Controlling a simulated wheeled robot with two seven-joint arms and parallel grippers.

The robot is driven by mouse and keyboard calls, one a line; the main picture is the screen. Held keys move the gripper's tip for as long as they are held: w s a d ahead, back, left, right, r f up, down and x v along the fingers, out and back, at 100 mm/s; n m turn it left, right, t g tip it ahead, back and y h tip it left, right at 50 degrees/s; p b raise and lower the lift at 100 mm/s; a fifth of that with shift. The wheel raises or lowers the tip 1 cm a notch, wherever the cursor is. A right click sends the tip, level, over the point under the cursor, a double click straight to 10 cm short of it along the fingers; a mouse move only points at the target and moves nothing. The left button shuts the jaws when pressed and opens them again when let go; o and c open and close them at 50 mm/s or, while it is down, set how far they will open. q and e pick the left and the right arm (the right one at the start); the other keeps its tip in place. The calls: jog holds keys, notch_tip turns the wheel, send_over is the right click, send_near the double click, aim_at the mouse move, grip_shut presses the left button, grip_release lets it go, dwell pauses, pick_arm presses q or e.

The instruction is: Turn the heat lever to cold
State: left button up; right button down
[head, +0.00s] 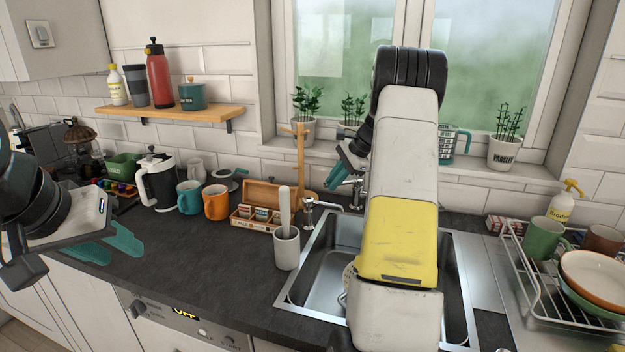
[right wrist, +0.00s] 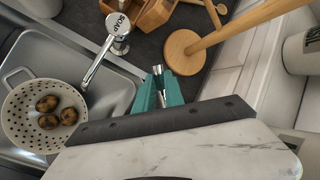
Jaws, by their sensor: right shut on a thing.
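The chrome heat lever (right wrist: 158,71) shows in the right wrist view, its tip standing up between the teal fingers of my right gripper (right wrist: 160,92). That gripper is shut on the lever, with a finger on each side of it. In the head view my right gripper (head: 338,174) is behind the sink at the tap, and my forearm hides part of the tap and basin. My left gripper (head: 115,249) is open and empty above the worktop at the left.
The steel sink (head: 308,283) holds a white colander (right wrist: 18,118) with potatoes. A soap dispenser (right wrist: 119,45) and a wooden paper-towel stand (right wrist: 190,50) are close to my right gripper. A utensil crock (head: 287,250) stands left of the sink, a dish rack (head: 545,300) right.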

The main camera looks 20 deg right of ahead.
jog(key=c, duration=1.4)
grip_release()
jog(key=shift+c, duration=0.2)
